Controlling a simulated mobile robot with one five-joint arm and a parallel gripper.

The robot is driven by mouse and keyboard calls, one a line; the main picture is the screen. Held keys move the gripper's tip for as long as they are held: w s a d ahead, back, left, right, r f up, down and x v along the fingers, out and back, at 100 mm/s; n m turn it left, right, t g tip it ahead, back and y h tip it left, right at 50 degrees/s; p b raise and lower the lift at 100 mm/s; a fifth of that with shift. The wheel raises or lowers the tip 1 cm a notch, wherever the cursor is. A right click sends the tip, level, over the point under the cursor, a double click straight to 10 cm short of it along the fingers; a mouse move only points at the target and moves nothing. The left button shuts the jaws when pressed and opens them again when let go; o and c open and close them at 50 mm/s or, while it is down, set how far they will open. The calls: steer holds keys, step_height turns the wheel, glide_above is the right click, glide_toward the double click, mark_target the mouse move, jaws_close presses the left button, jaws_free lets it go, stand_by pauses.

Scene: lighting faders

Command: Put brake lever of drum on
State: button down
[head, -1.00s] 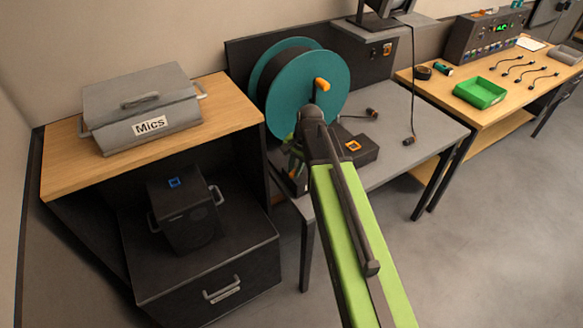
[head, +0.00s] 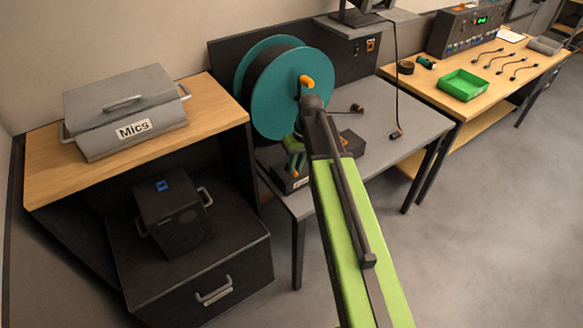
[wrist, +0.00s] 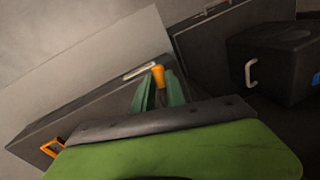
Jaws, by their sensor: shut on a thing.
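The teal cable drum (head: 290,92) stands on its dark base (head: 290,182) on the grey table, with an orange crank handle (head: 306,82) on its face. My gripper (head: 296,163) is low in front of the drum, beside the base. In the wrist view my gripper's green fingers (wrist: 159,90) are closed around the orange knob of the brake lever (wrist: 158,75). A pale metal bar shows just behind the knob; I cannot tell whether it belongs to the lever. My arm hides part of the drum and base, and the lever's setting is unclear.
The Mics case (head: 130,110) sits on a wooden shelf at left, with a black box (head: 172,212) below. The grey table (head: 400,120) holds a cable plug. A green tray (head: 463,84) and several cables lie on the far-right bench. The floor at right is clear.

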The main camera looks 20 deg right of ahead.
steer(key=shift+w+d+n, duration=0.15)
steer(key=shift+d+n, duration=0.25)
steer(key=shift+n, duration=0.7)
steer(key=shift+g, duration=0.3)
steer(key=c, duration=1.4)
jaws_free()
steer(key=shift+o, duration=0.2)
steer(key=p+v, duration=1.7)
steer(key=shift+r, duration=0.25)
